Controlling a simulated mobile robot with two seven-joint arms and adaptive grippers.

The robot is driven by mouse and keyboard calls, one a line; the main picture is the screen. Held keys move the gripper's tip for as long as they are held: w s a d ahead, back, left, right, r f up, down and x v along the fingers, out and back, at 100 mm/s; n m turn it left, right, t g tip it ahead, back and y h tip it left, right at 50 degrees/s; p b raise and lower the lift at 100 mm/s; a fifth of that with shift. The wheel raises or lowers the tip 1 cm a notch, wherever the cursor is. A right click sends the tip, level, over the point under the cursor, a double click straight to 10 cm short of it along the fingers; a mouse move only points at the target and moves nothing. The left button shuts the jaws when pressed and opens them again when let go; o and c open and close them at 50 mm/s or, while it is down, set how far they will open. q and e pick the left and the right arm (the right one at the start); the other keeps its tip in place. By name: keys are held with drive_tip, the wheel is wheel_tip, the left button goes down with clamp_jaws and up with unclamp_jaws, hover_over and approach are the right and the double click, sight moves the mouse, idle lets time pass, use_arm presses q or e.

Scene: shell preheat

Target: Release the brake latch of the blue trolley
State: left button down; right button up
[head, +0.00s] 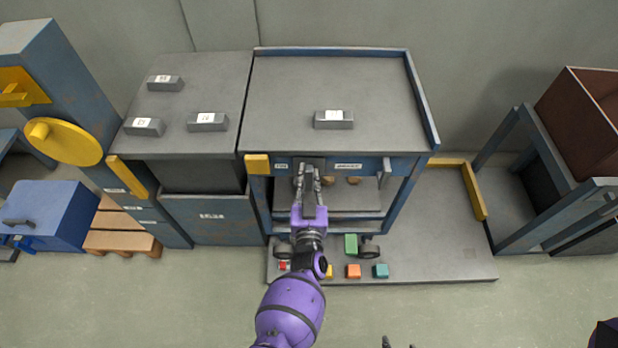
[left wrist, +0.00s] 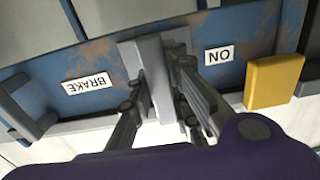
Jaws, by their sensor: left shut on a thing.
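The blue trolley (head: 420,110) stands in the middle of the head view, with a grey top and a blue front rail. Its brake latch is a grey upright piece (left wrist: 150,60) on that rail, between the BRAKE label (left wrist: 87,83) and the ON label (left wrist: 219,55). My left gripper (head: 309,168) is shut on the latch, its fingers on either side of it in the left wrist view. The latch sits nearer the ON label. In the head view, the gripper partly hides it. Only dark tips of my right gripper (head: 398,344) show at the bottom edge.
A yellow block (head: 258,164) is on the rail left of the latch. A grey handle (head: 385,172) is to the right. Grey weights lie on the tops. Several small coloured blocks lie on the low grey platform (head: 450,268). A brown bin (head: 580,120) stands right.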

use_arm(q)
drive_tip(key=shift+f, duration=0.1)
drive_tip(key=c, duration=1.6)
unclamp_jaws()
drive_tip(key=shift+c, duration=0.2)
drive_tip(key=shift+s, duration=0.2)
drive_tip(key=s, duration=0.7)
drive_tip(key=shift+s, duration=0.1)
